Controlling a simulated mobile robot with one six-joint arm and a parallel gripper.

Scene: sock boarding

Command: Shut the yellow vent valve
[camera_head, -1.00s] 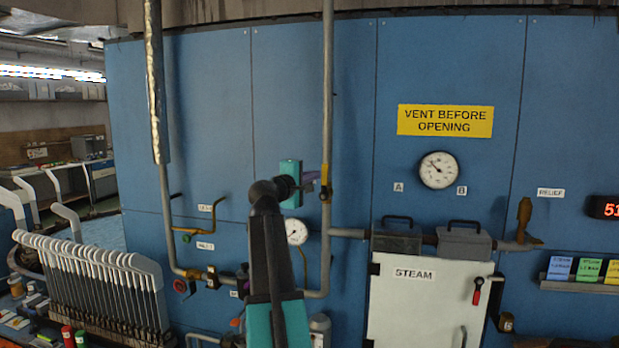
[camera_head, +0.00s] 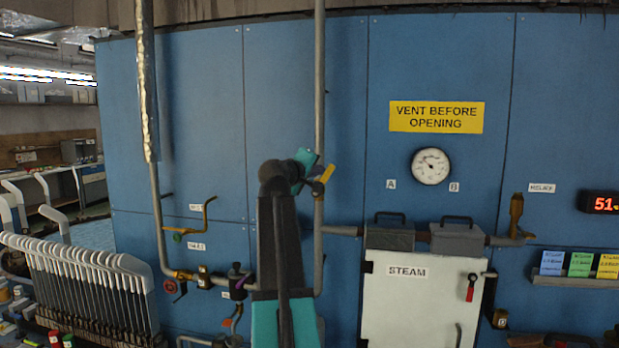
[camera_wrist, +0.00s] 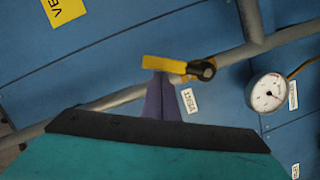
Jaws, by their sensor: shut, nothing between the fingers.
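The yellow vent valve handle (camera_wrist: 168,66) shows in the wrist view with its dark hub (camera_wrist: 203,70) on the grey pipe. The handle is set at a slant to the pipe, neither along it nor square across it. A small white label (camera_wrist: 190,100) is beside it. My gripper (camera_wrist: 160,76) is shut and empty. Its purple fingertips are at the handle's free end and seem to touch its side. In the head view the yellow handle (camera_head: 327,174) shows tilted to the right, just right of my gripper (camera_head: 318,171); my wrist hides part of the pipe.
A round gauge (camera_wrist: 268,92) is near the pipe in the wrist view. In the head view, a yellow sign (camera_head: 436,117), a dial (camera_head: 430,166) and a white steam door (camera_head: 410,310) are right. Another yellow lever (camera_head: 200,218) is left. The blue wall (camera_head: 280,80) above is clear.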

